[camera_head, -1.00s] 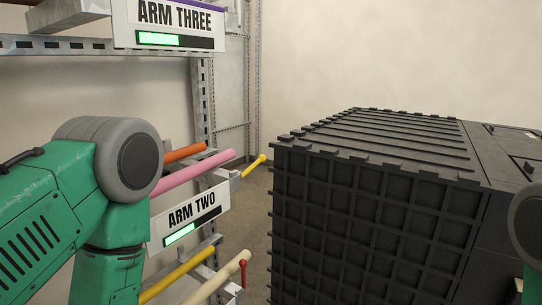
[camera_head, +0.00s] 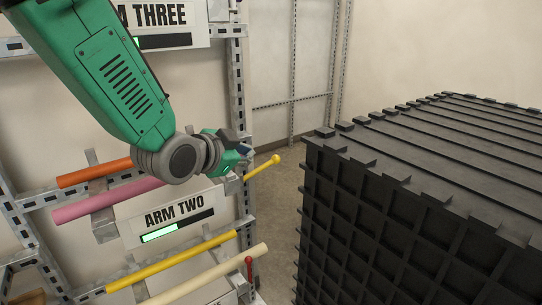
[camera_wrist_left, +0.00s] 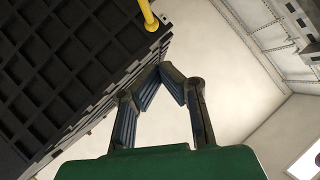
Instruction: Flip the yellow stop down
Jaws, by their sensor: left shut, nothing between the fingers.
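The yellow stop (camera_head: 263,167) is a short thin rod with a ball end. It sticks out from the rack's end beside the pink pipe, slanting up to the right. In the left wrist view the yellow stop (camera_wrist_left: 149,14) shows at the top edge, ahead of the fingers and apart from them in the picture. My left gripper (camera_head: 243,150) is just above and left of the stop, in front of the rack. In the left wrist view its fingertips (camera_wrist_left: 160,71) meet with nothing between them. I cannot tell whether it touches the stop. My right gripper is out of view.
The metal rack (camera_head: 238,90) holds an orange pipe (camera_head: 92,173), a pink pipe (camera_head: 108,199), a yellow pipe (camera_head: 175,260) and a cream pipe (camera_head: 215,275). A red-tipped pin (camera_head: 249,262) stands lower down. A large black ribbed crate (camera_head: 420,190) fills the right side. A floor gap separates them.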

